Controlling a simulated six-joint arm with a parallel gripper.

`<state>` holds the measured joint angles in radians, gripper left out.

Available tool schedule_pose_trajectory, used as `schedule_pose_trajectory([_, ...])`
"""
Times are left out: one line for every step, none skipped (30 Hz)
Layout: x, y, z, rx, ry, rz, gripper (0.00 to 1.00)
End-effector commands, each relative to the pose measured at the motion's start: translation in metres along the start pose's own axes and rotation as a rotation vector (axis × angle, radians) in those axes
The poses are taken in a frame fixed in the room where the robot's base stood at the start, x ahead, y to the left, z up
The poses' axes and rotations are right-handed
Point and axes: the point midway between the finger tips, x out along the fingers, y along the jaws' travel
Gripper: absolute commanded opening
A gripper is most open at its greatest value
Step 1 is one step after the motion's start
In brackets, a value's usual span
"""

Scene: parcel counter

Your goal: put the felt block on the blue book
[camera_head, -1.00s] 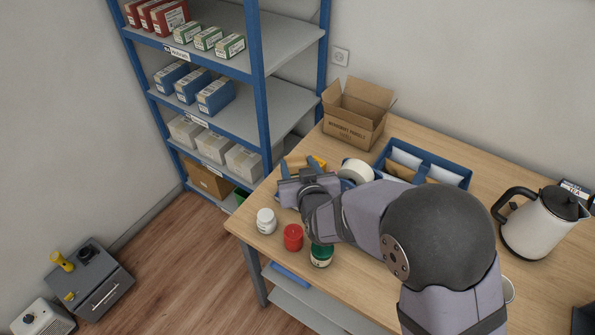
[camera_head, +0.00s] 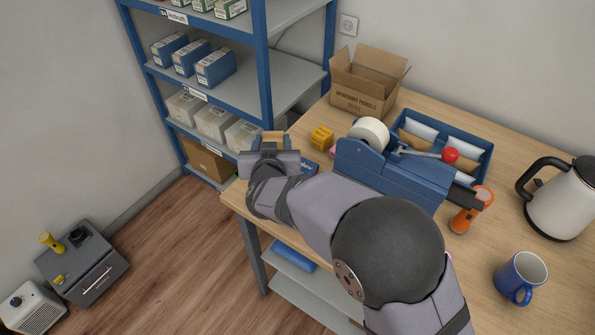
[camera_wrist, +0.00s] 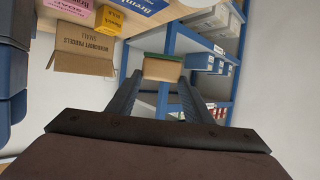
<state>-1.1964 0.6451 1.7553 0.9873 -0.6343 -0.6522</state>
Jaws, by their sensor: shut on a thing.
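The felt block, tan with a green edge, shows between my fingertips in the wrist view (camera_wrist: 162,69). My gripper (camera_head: 270,142) is shut on it, near the table's left end in the head view. Only a small tan part of the block (camera_head: 272,135) shows there. A blue item with white lettering, which looks like the blue book (camera_head: 309,167), lies on the table just right of my gripper, mostly hidden by it and my arm.
A yellow box (camera_head: 321,137) stands behind the book. A cardboard box (camera_head: 365,85) and a blue-framed shelf (camera_head: 262,75) stand behind.

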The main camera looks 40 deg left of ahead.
Motion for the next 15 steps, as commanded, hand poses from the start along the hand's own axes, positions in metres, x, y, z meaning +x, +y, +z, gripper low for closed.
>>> schedule_pose_trajectory([0.004,0.004,-0.005,0.017,0.004,0.033,0.20])
schedule_pose_trajectory([0.005,0.006,-0.007,0.024,0.002,0.052,0.20])
schedule_pose_trajectory([0.006,0.012,-0.013,0.035,0.004,0.082,0.20])
schedule_pose_trajectory([0.008,0.015,-0.015,0.044,0.003,0.104,0.20])
schedule_pose_trajectory([0.009,0.019,-0.018,0.053,0.003,0.124,0.20])
schedule_pose_trajectory([0.009,0.024,-0.022,0.063,0.004,0.152,0.20])
schedule_pose_trajectory([0.010,0.028,-0.023,0.071,0.003,0.172,0.20])
schedule_pose_trajectory([0.010,0.032,-0.025,0.078,0.003,0.192,0.20])
schedule_pose_trajectory([0.011,0.038,-0.025,0.088,0.003,0.220,0.20])
schedule_pose_trajectory([0.011,0.043,-0.025,0.096,0.002,0.243,0.20])
schedule_pose_trajectory([0.010,0.050,-0.020,0.102,0.000,0.265,0.20])
schedule_pose_trajectory([0.008,0.056,-0.015,0.103,0.001,0.269,0.20])
schedule_pose_trajectory([0.008,0.057,-0.014,0.101,0.002,0.265,0.20])
schedule_pose_trajectory([0.008,0.057,-0.016,0.099,0.005,0.254,0.20])
schedule_pose_trajectory([0.008,0.056,-0.016,0.096,0.005,0.244,0.20])
